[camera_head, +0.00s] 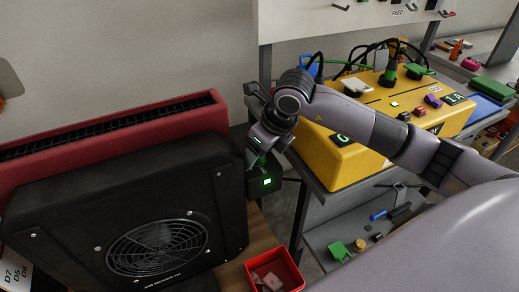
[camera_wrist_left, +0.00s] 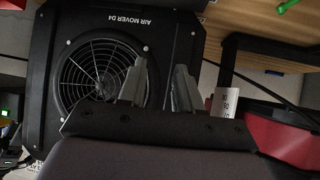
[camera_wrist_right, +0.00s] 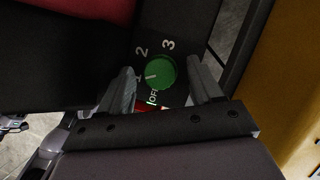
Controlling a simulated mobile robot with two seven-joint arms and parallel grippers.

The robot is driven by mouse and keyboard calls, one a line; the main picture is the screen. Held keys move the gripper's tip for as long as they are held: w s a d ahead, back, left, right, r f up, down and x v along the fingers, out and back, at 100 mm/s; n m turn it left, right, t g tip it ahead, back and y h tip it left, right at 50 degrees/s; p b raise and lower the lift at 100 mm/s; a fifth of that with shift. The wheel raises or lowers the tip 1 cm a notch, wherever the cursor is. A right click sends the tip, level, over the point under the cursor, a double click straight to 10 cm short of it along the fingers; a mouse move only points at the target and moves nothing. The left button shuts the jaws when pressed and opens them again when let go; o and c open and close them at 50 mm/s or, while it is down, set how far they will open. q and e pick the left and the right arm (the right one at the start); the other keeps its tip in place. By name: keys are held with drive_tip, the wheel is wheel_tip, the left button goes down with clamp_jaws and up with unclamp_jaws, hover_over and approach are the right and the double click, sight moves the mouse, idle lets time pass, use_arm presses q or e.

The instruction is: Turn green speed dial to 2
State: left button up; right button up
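The green speed dial (camera_wrist_right: 160,72) shows in the right wrist view on a black panel. The numbers 2 and 3 are printed around its upper side and OFF below it. Its white mark points left, below the 2; the label there is partly hidden by a finger. My right gripper (camera_wrist_right: 161,66) is open, with one finger on each side of the dial; I cannot tell whether they touch it. In the head view my right gripper (camera_head: 256,152) is at the side of the black air mover (camera_head: 120,205). My left gripper (camera_wrist_left: 160,82) is open and empty, facing the air mover's grille.
A green light (camera_head: 267,181) glows on the control box. A red bin (camera_head: 275,272) with items stands below it. A yellow machine (camera_head: 350,165) is on a bench at the right. A long red unit (camera_head: 110,135) lies behind the air mover.

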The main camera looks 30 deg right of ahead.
drive_tip(key=v, duration=0.7)
idle(0.5)
